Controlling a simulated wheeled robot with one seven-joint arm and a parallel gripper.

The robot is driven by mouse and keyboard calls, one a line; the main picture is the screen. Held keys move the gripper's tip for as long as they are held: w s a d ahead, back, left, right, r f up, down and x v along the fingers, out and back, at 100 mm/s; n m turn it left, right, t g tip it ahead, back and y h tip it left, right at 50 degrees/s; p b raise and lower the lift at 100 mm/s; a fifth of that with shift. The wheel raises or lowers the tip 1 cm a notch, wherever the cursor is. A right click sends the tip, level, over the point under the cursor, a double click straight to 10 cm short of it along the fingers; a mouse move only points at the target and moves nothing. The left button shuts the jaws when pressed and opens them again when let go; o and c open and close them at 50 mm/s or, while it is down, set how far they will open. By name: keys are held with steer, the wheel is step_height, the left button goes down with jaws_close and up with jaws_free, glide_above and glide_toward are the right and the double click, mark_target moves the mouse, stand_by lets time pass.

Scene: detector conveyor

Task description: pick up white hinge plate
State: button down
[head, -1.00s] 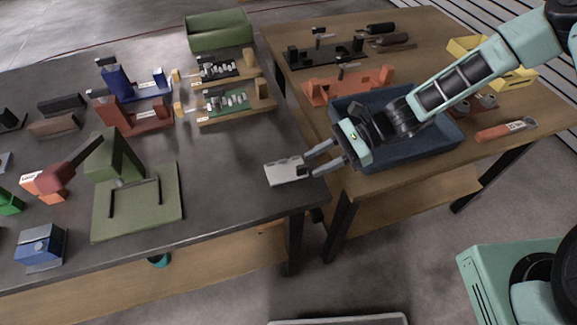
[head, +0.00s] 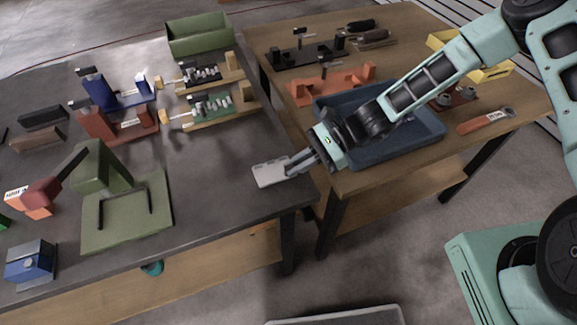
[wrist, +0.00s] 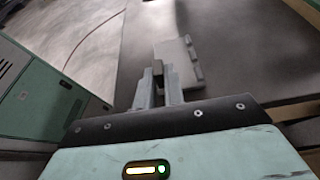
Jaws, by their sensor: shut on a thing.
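The white hinge plate (head: 269,174) is a flat pale piece near the right corner of the dark table in the head view. My gripper (head: 291,169) reaches it from the right, with its fingers closed on the plate's right end. In the wrist view the plate (wrist: 178,62) extends beyond the fingertips of my gripper (wrist: 164,80). I cannot tell whether the plate is touching the tabletop or just above it.
The dark table (head: 225,205) is clear around the plate. A green press-like fixture (head: 155,225) stands to the left. A blue tray (head: 420,148) sits on the wooden table under my arm. A green bin (head: 200,35) stands at the back.

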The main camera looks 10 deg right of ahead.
step_height(320, 180, up, 10)
steer(key=b, duration=0.1)
stand_by(0.4)
